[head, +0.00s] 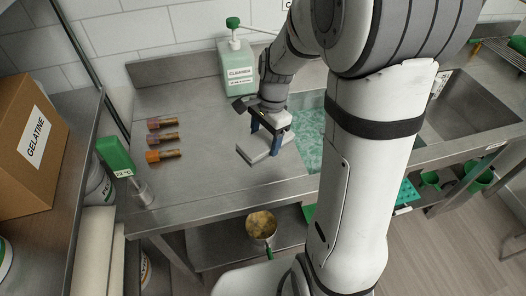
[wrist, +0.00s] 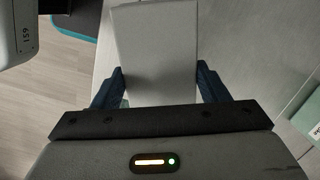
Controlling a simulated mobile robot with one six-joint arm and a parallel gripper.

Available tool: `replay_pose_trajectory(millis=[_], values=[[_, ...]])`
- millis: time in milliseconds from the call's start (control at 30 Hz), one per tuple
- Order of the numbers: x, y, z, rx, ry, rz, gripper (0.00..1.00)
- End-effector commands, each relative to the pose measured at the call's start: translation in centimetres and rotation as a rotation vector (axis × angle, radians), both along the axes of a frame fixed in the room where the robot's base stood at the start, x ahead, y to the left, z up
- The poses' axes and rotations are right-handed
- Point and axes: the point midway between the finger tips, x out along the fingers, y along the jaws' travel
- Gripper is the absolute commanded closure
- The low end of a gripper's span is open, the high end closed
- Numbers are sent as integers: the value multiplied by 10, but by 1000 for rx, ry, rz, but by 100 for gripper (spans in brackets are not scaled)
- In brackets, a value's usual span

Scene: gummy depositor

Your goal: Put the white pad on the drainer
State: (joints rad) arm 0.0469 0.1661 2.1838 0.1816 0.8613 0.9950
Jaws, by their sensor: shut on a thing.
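The white pad (head: 254,155) is a flat, pale rectangular block over the steel counter, left of my arm in the head view. My gripper (head: 266,146) points down and is shut on it, with a blue finger on each side. In the wrist view the pad (wrist: 155,45) reaches forward from between the two fingers of my gripper (wrist: 160,84). I cannot tell whether it touches the counter or is just above it. A wire rack (head: 501,52), which looks like the drainer, is at the far right, partly cut off by the picture edge.
A cleaner bottle (head: 238,70) stands behind my gripper. Several brown-filled tubes (head: 163,138) lie on the left of the counter (head: 205,180). A teal patterned mat (head: 311,128) lies to the right, partly behind my arm. A sink (head: 470,103) lies before the wire rack.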

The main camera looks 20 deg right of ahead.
Motion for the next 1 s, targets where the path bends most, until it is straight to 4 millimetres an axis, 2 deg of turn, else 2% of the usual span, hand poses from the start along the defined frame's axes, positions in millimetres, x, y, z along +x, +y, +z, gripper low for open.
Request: replay_pose_trajectory(millis=[300, 467, 700, 1000], values=[[-1, -3, -51, 0, 5, -8, 54], [-1, -3, -66, 1, 4, -9, 54], [-1, -3, -96, 1, 4, -9, 54], [0, -3, -99, 0, 0, -10, 54]])
